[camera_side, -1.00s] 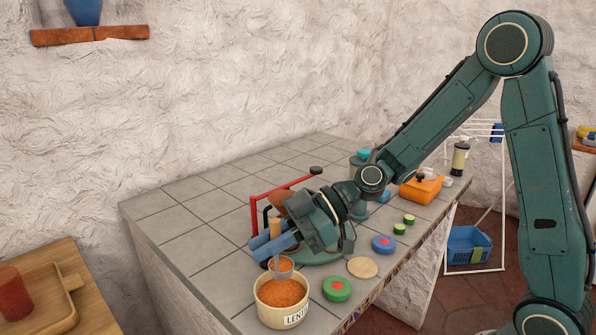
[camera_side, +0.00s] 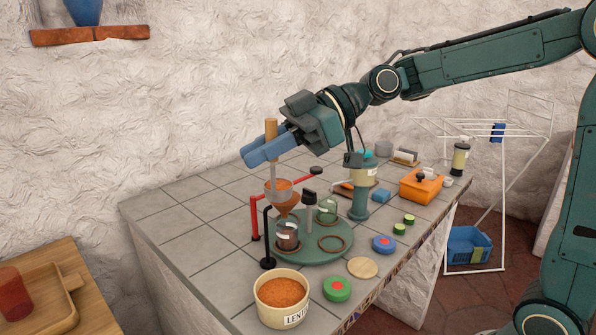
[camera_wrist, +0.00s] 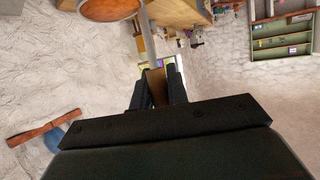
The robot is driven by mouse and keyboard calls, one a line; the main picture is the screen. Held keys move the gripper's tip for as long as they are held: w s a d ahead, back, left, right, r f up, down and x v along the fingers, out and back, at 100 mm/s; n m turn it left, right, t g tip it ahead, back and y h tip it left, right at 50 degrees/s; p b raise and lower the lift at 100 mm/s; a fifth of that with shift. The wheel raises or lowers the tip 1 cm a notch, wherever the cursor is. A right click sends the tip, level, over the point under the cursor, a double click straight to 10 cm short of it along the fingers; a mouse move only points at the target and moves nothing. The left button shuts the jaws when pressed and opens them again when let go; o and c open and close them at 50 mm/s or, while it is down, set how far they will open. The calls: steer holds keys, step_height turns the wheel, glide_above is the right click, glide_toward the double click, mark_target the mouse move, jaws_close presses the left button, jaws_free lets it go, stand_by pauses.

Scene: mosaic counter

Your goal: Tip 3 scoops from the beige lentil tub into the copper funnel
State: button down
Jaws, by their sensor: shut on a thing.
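My gripper (camera_side: 270,147) is shut on the wooden handle (camera_side: 271,127) of a scoop (camera_side: 270,187), raised above the counter. The handle stands upright, with the cup low, at the copper funnel (camera_side: 287,208). Orange lentils show in the cup, seen also in the wrist view (camera_wrist: 112,9). Whether cup and funnel touch, I cannot tell. A glass jar (camera_side: 287,236) stands beneath the funnel; its contents are unclear. The beige lentil tub (camera_side: 265,308), filled with orange lentils, stands at the counter's front, clear of the scoop.
A green turntable (camera_side: 318,253) carries the jar, another glass jar (camera_side: 327,211) and an empty ring (camera_side: 332,243). A red stand (camera_side: 254,222) and a black stand (camera_side: 267,240) rise close to the funnel. Colored lids (camera_side: 337,289) and an orange box (camera_side: 421,189) lie to the right.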

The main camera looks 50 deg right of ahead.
steer(key=w+d+r, duration=0.2)
steer(key=w+d, duration=1.2)
steer(key=d, duration=0.1)
steer(key=shift+w+f, duration=0.15)
steer(key=shift+f, duration=2.6)
steer(key=shift+a, duration=0.1)
